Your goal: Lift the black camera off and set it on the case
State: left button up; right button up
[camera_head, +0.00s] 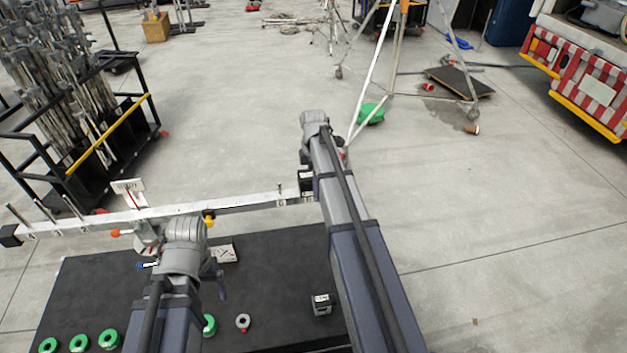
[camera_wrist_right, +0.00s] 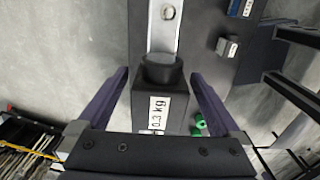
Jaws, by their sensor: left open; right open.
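I see nothing that is clearly a camera. A black block (camera_wrist_right: 148,112) labelled "0.3 kg" sits at the end of a white balance beam (camera_head: 245,203). In the right wrist view, my open right gripper (camera_wrist_right: 160,78) has one finger on each side of this block, with gaps visible at both sides. In the head view my right arm partly covers that beam end, and the block (camera_head: 306,183) shows beside it. My left gripper (camera_head: 219,278) is open and low over the dark top, partly hidden by its own wrist. No case can be told for sure.
The dark flat top (camera_head: 90,275) bears several green rings (camera_head: 108,339), a grey ring (camera_head: 242,322) and a small labelled block (camera_head: 321,303). A rack of stands (camera_head: 85,140) is at left. A truck (camera_head: 585,80) is at upper right. Floor at right is clear.

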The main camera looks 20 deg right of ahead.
jog(key=shift+f, duration=0.35)
grip_shut()
jog(key=c, duration=0.5)
grip_release()
jog(key=c, duration=0.5)
jog(key=shift+o, duration=0.2)
jog(key=shift+r+p, duration=1.2)
jog(key=shift+r, duration=0.05)
jog(key=shift+r+p, duration=2.55)
